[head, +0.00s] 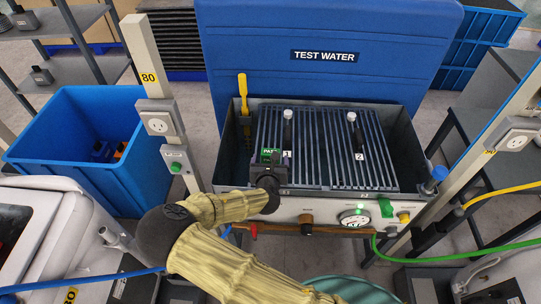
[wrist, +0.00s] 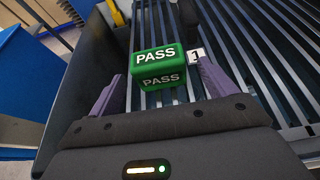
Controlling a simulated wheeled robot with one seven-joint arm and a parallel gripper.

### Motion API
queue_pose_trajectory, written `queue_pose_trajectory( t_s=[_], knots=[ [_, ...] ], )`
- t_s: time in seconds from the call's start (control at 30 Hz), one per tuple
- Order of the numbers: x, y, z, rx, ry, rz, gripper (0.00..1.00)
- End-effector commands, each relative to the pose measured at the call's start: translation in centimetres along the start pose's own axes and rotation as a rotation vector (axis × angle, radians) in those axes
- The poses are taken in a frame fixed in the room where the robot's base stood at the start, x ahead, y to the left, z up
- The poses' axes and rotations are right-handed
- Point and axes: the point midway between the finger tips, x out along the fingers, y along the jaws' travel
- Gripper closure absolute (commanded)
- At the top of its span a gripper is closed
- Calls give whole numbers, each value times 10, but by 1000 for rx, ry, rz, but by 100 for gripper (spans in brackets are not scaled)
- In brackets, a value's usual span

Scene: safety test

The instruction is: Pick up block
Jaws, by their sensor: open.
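A green block (wrist: 158,64) marked PASS on its top and front lies on the dark slatted grate of the metal tank, beside the white label "1". In the head view the block (head: 270,153) shows partly, with its lower part hidden by my gripper. My gripper (wrist: 160,82) has its two purple fingers spread apart, one to the left and one to the right of the near part of the block. I cannot tell whether either finger touches it. In the head view my gripper (head: 268,172) is over the front left of the grate.
The tank's blue lid (head: 400,60) stands open behind. White-topped rods (head: 288,130) and (head: 352,130) stand on the grate by labels 1 and 2. A yellow-handled tool (head: 243,92) is at the tank's left. A blue bin (head: 85,125) and a post (head: 160,100) are to the left.

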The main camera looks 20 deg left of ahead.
Motion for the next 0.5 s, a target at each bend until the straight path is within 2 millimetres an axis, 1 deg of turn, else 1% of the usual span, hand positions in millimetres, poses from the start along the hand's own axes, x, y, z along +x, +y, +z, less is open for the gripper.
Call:
queue_pose_trajectory(
  t_s=[0.27, 0.37, 0.5],
  knots=[
    [1, 0, 0, 0, 0, 0, 16],
    [8, -1, 3, 0, -1, -1, 16],
    [27, 0, 6, 1, 0, 0, 16]
  ],
)
